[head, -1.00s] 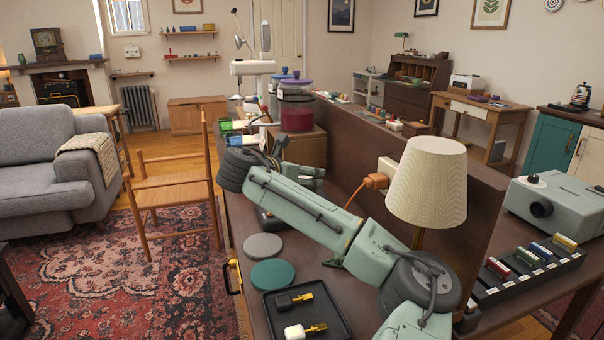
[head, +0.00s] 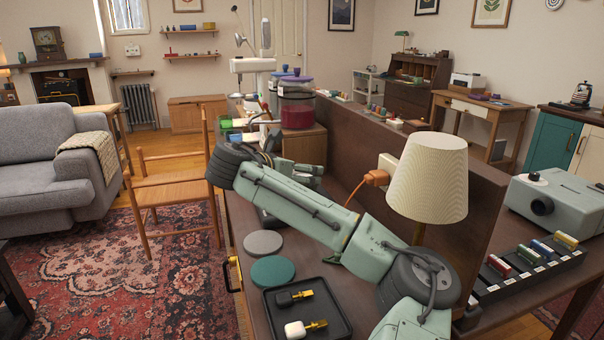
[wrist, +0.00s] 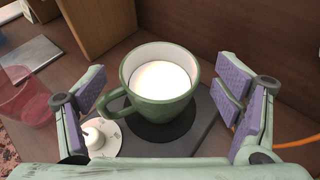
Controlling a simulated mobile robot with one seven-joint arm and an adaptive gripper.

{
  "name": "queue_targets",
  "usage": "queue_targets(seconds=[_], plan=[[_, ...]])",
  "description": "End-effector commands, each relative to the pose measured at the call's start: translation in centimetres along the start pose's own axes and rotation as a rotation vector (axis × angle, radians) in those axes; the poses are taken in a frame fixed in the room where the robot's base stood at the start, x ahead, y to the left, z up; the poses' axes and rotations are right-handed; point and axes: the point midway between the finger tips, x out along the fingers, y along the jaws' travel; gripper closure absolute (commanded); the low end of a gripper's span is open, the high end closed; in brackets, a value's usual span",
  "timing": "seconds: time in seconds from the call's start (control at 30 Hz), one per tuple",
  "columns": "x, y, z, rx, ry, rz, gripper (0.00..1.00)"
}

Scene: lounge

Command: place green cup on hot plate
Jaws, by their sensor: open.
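The green cup (wrist: 170,112) is in the middle of the wrist view, upright, with a bright white inside and its handle to the left. It stands over the black disc of the hot plate (wrist: 203,135), whose pale dial (wrist: 95,138) shows at the lower left. The cup hides much of the disc and appears to rest on it. My gripper (wrist: 164,84) is open, with one purple-padded finger on each side of the cup and a gap on both sides. In the head view my arm hides the cup; an edge of the hot plate (head: 266,219) shows below it.
A lamp (head: 428,180) and an upright board (head: 470,215) stand right of my arm. Grey and green discs (head: 272,271) and a black tray (head: 330,325) lie in front. A wooden box (wrist: 95,25) and a clear reddish vessel (wrist: 25,100) are near the gripper.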

Motion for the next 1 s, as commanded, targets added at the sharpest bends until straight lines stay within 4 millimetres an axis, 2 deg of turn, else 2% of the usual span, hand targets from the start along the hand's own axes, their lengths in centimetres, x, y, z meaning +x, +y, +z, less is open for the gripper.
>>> queue_targets(seconds=[0.2,0.4,0.6,1.0], plan=[[-5.0,0.1,-0.2,-0.001,-0.003,0.004,0.16],[-8.3,0.0,0.1,-0.001,-0.005,0.001,0.16],[-9.4,0.0,0.0,-0.001,-0.002,-0.001,0.16],[-9.5,0.1,-0.1,0.001,0.0,0.004,0.16]])
